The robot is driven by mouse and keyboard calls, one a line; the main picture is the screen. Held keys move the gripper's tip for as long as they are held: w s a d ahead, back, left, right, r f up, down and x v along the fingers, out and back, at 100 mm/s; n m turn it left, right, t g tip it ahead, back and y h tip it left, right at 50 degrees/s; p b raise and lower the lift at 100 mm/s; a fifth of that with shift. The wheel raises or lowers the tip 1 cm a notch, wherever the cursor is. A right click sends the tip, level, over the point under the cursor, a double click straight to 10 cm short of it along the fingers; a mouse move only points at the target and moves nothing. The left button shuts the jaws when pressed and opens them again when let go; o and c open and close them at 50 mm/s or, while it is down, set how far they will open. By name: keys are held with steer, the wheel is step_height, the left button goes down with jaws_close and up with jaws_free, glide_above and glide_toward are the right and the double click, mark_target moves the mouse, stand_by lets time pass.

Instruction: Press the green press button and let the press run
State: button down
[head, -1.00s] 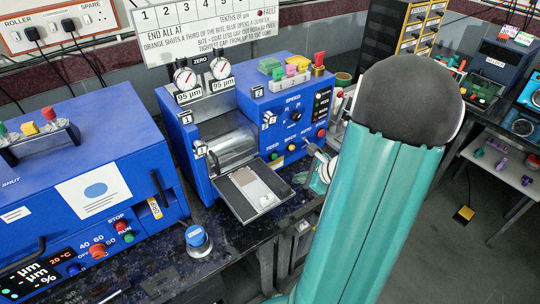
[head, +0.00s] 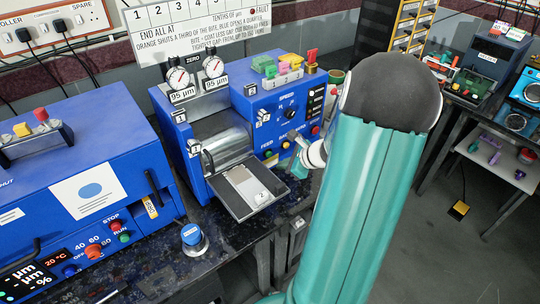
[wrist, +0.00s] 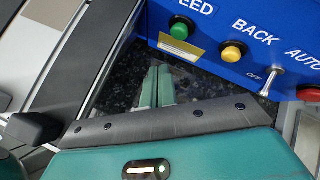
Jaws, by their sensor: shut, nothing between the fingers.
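The blue machine (head: 236,118) stands on the bench with a grey roller (head: 222,145) and a tray (head: 247,191) in front. Its green button (wrist: 179,29) sits under a label ending in "EED" in the wrist view, left of a yellow button (wrist: 232,51) under "BACK". My gripper (wrist: 159,72) is shut and empty, its two green fingers side by side, below and left of the green button in the picture and apart from it. In the head view my gripper (head: 297,168) is low in front of the panel, right of the tray.
A toggle switch (wrist: 273,82) and a red button (wrist: 310,92) under "AUTO" are further right on the panel. A blue-topped round item (head: 193,237) stands on the dark bench (head: 150,262). Another blue machine (head: 75,180) is at the left.

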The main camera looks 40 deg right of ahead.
mark_target(269, 154)
steer(key=shift+w+d, duration=0.15)
steer(key=shift+w, duration=1.25)
steer(key=shift+w, duration=0.2)
stand_by(0.8)
steer(key=shift+w, duration=0.25)
